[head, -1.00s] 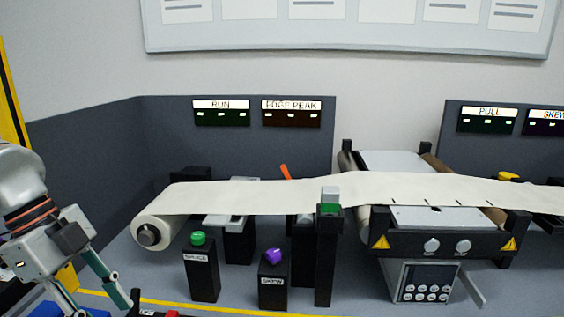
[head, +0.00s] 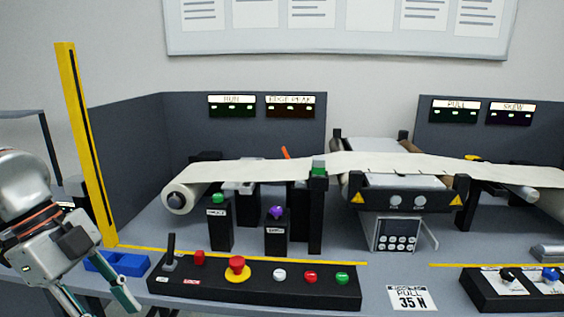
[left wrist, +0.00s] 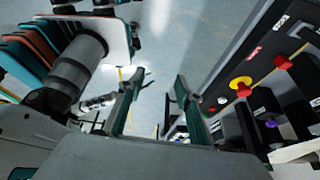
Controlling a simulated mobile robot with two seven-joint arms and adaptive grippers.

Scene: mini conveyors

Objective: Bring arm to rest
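My left arm comes in at the lower left of the head view. Its gripper (head: 97,300) hangs at the bottom edge, left of the black control panel (head: 255,287), and its tips are cut off or close to the frame edge. In the left wrist view the two fingers of my left gripper (left wrist: 155,100) stand well apart with only floor showing between them, so it is open and empty. The panel also shows at the right of the left wrist view (left wrist: 262,50). My right gripper is not in view.
A white web (head: 250,172) runs over rollers across the bench. A green-topped post (head: 220,226) and a purple-knobbed post (head: 276,232) stand before it. A blue tray (head: 120,263) lies near my left gripper. A yellow post (head: 85,145) rises at the left. A second panel (head: 515,290) sits at the right.

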